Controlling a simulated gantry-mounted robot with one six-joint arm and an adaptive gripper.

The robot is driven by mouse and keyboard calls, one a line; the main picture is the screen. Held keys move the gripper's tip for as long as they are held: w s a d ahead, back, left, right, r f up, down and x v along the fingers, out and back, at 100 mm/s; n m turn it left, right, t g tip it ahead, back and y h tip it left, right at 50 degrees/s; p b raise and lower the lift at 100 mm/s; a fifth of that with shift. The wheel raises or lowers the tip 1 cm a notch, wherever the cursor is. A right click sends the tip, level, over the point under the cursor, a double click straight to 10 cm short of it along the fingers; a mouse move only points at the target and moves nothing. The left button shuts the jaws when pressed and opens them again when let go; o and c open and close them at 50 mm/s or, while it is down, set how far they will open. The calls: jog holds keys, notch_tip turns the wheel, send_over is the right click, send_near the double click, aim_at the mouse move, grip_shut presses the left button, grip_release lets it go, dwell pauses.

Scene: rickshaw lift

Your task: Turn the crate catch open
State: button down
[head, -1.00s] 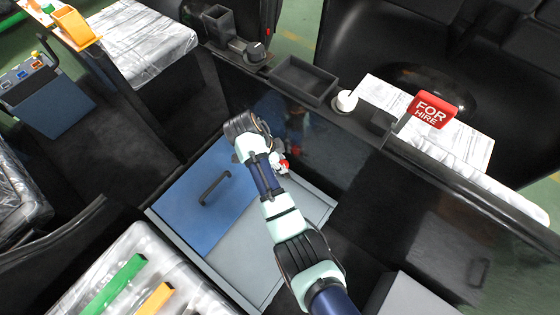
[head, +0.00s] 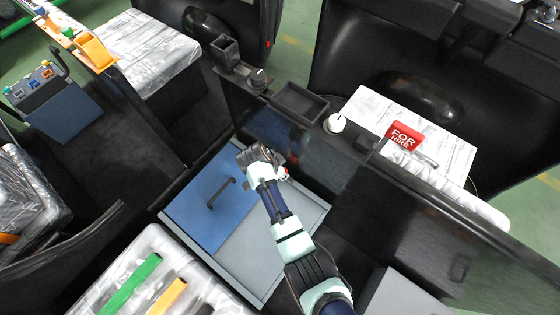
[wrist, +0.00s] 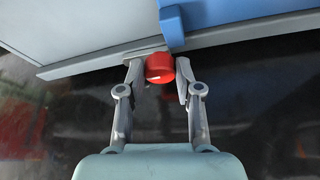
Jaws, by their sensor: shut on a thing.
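The crate is a grey box (head: 280,250) with a blue lid panel (head: 195,222) that carries a black bar handle (head: 222,193). In the wrist view, the red catch knob (wrist: 160,68) sits at the crate's edge, near the corner of the blue panel (wrist: 230,14). My gripper (wrist: 159,76) has one finger on each side of the red knob and is shut on it. In the head view, my arm reaches over the crate to its far edge. My wrist covers most of the gripper there, with only a speck of red showing.
A dark glossy panel (head: 290,140) stands just behind the crate. A plastic-wrapped seat (head: 150,262) holding coloured bars lies at front left.

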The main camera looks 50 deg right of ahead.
jog(key=shift+n, duration=0.3)
jog(key=c, duration=1.1)
grip_release()
jog(key=shift+o, duration=0.2)
jog(key=v, duration=1.2)
jog(key=shift+s, duration=0.15)
